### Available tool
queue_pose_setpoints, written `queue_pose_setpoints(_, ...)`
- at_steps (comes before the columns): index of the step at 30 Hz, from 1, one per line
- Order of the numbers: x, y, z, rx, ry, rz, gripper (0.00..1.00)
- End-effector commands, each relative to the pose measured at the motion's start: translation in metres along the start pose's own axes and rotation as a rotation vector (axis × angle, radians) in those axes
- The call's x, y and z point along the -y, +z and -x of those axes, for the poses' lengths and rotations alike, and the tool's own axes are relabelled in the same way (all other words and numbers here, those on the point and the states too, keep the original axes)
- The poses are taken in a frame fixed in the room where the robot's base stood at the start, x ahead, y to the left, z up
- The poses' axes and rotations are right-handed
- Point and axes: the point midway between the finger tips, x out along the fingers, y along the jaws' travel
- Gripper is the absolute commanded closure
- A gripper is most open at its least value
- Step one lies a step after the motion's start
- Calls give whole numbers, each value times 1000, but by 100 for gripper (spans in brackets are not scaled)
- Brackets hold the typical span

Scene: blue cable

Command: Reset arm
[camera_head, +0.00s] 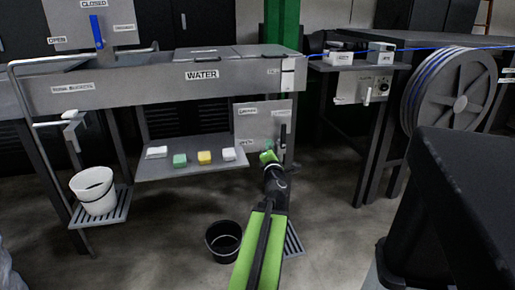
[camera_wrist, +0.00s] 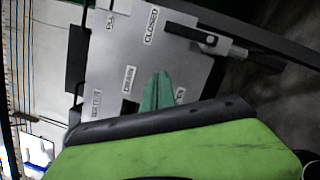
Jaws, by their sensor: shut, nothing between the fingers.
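My green and black arm reaches up from the bottom of the head view. My gripper (camera_head: 268,157) is at its end, in front of the lower part of a grey lever panel (camera_head: 250,112) under the water trough. In the wrist view my gripper (camera_wrist: 157,92) shows as a green finger shape in front of the labelled panel (camera_wrist: 125,52). It is shut and empty. The panel's black lever (camera_wrist: 190,33) is to the right of the finger in that view. I cannot tell whether the gripper touches the panel.
A white bucket (camera_head: 95,190) is at left, a black bucket (camera_head: 223,238) on the floor. A blue cable (camera_head: 425,48) runs to a reel (camera_head: 458,95). A dark box (camera_head: 465,200) blocks the right.

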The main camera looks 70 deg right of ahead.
Motion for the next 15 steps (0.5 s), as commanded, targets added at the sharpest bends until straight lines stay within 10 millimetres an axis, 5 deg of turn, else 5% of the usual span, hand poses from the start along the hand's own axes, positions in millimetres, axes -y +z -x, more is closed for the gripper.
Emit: queue_pose_setpoints(15, 8, 14, -1, 18, -10, 3, 100)
